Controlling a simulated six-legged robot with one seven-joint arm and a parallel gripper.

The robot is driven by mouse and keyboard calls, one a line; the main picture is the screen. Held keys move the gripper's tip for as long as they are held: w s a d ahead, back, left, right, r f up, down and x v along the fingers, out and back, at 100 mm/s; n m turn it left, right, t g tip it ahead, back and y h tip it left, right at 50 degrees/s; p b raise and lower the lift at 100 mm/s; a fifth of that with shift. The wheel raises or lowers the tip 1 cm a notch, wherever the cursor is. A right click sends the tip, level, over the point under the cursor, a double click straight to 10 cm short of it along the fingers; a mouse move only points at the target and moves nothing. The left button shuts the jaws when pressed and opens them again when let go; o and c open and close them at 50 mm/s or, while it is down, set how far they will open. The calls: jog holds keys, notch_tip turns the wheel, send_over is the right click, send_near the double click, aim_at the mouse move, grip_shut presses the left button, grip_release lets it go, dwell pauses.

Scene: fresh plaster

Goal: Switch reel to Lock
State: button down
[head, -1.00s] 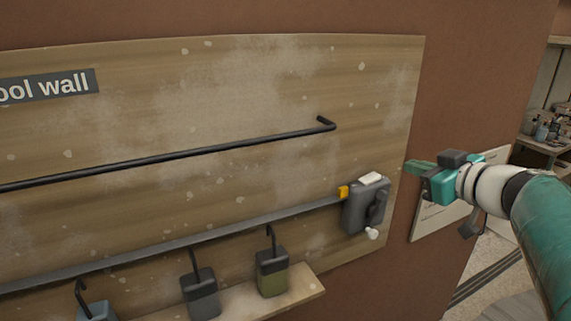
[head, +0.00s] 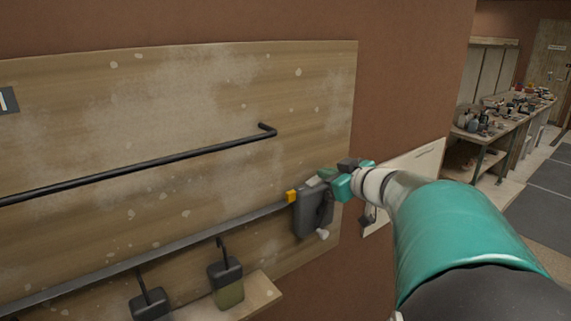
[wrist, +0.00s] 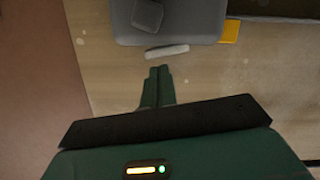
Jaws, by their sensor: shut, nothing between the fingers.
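The reel is a dark grey box (head: 308,216) at the right end of a long grey strip on the wooden board. A yellow tab (head: 291,196) sits at its left, and a white knob (head: 322,234) at its lower right. In the wrist view the reel's grey body (wrist: 185,22) is at the top, with a pale bar (wrist: 167,51) along its near edge. My gripper (wrist: 158,72) is shut and empty, its tips just short of the pale bar. In the head view my gripper (head: 325,175) is at the reel's top and partly hides it. I cannot read any Lock marking.
A black rail (head: 140,165) runs across the board above the strip. Hooked containers (head: 227,284) hang below the strip, over a wooden ledge (head: 248,300). A pale panel (head: 405,190) is on the wall to the right. A cluttered workbench (head: 510,120) stands far right.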

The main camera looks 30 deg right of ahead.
jog(key=shift+f, duration=0.2)
jog(key=shift+d+f+m, duration=0.25)
jog(key=shift+f+m, duration=0.2)
jog(key=shift+m, duration=0.05)
jog(key=shift+a+r, duration=0.1)
jog(key=shift+r, duration=0.25)
jog(key=r, duration=0.2)
jog(key=d+r, duration=0.1)
jog(key=r, duration=0.1)
jog(key=shift+s, duration=0.25)
jog(key=v, duration=0.9)
jog(key=shift+s+d, duration=0.25)
jog(key=shift+f, duration=0.1)
